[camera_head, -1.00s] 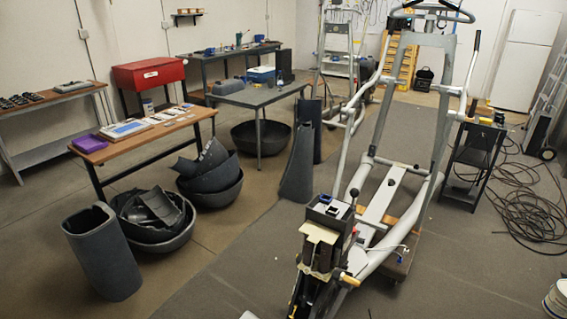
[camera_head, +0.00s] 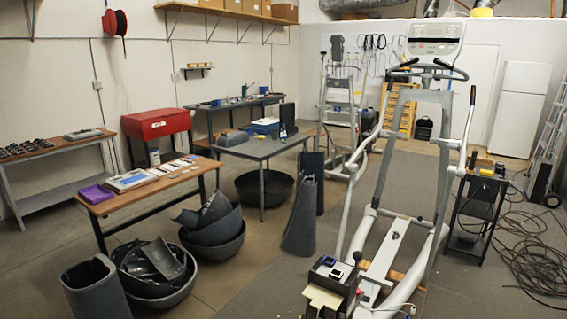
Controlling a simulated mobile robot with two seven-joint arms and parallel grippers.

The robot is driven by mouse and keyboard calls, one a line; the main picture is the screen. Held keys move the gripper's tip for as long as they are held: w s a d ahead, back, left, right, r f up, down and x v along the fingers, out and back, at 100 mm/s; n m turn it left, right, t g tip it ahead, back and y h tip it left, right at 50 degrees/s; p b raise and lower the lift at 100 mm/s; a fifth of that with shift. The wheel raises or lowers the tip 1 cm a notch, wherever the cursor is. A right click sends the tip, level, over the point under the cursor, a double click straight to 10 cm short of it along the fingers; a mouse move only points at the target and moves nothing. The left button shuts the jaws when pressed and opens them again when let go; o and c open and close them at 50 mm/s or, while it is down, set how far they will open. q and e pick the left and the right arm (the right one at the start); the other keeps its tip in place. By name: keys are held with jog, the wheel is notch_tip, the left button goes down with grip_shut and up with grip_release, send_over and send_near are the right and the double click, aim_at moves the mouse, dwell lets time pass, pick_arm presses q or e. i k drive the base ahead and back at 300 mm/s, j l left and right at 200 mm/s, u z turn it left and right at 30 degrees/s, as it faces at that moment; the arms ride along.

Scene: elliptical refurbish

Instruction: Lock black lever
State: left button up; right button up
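A small black lever (camera_head: 357,257) with a rounded knob stands beside the dark box (camera_head: 331,276) at the lower end of the elliptical machine. I cannot tell from here whether it is locked. The grey elliptical frame (camera_head: 434,150) stands upright on the right, with its console (camera_head: 435,40) at the top. The lower end of the machine is cut off by the bottom edge. Neither of my grippers is in view.
A wooden-topped table (camera_head: 150,188) with parts stands at left, with dark bins (camera_head: 215,240) of covers beside it. A black cart (camera_head: 476,212) and coiled cables (camera_head: 535,260) lie to the right.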

aim_at(357, 256)
jog(key=i+j+u, duration=0.3)
jog(key=j, duration=0.2)
jog(key=i+j+u, duration=0.45)
jog(key=i+j, duration=0.15)
jog(key=i, duration=0.15)
jog(key=i+j+u, duration=0.1)
jog(key=i+j, duration=0.15)
jog(key=i+j+u, duration=0.1)
jog(key=i, duration=0.4)
jog(key=i+z, duration=0.3)
jog(key=z, duration=0.15)
jog(key=i+j+z, duration=0.1)
jog(key=i+z, duration=0.35)
jog(key=i+j+z, duration=0.2)
jog(key=z, duration=0.25)
jog(key=i+j+z, duration=0.1)
jog(key=z, duration=0.3)
jog(key=i+j+z, duration=0.15)
jog(key=z, duration=0.25)
jog(key=i+j+z, duration=0.5)
jog(key=z, duration=0.15)
jog(key=i+j+z, duration=0.15)
jog(key=j+z, duration=0.15)
